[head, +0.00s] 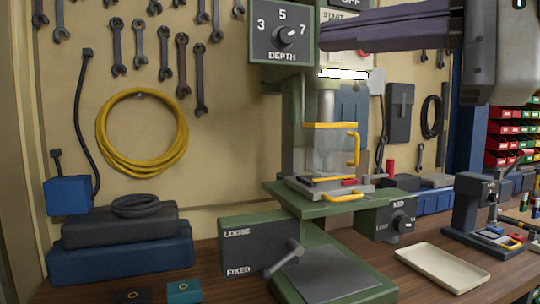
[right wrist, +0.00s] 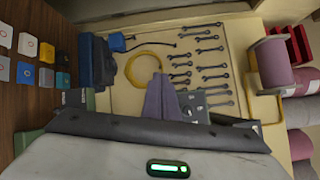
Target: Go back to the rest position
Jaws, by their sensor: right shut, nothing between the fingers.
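My right gripper (head: 330,38) reaches in from the upper right of the head view. Its long dark purple fingers are together with nothing between them. The fingertips are in front of or beside the control panel (head: 333,16) marked START and partly cover it; I cannot tell whether they touch it. In the right wrist view the closed fingers (right wrist: 160,88) point toward the pegboard wall. The green drill press (head: 293,130) stands below, with a clear guard (head: 332,152) and a depth dial (head: 288,36). My left gripper is not in view.
A pegboard (head: 225,95) holds wrenches and a yellow hose coil (head: 142,90). Blue and dark cases (head: 122,258) sit at left on the wooden bench. A cream tray (head: 442,268) and a small dark press (head: 470,205) stand at right. Red bins (head: 508,130) are behind.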

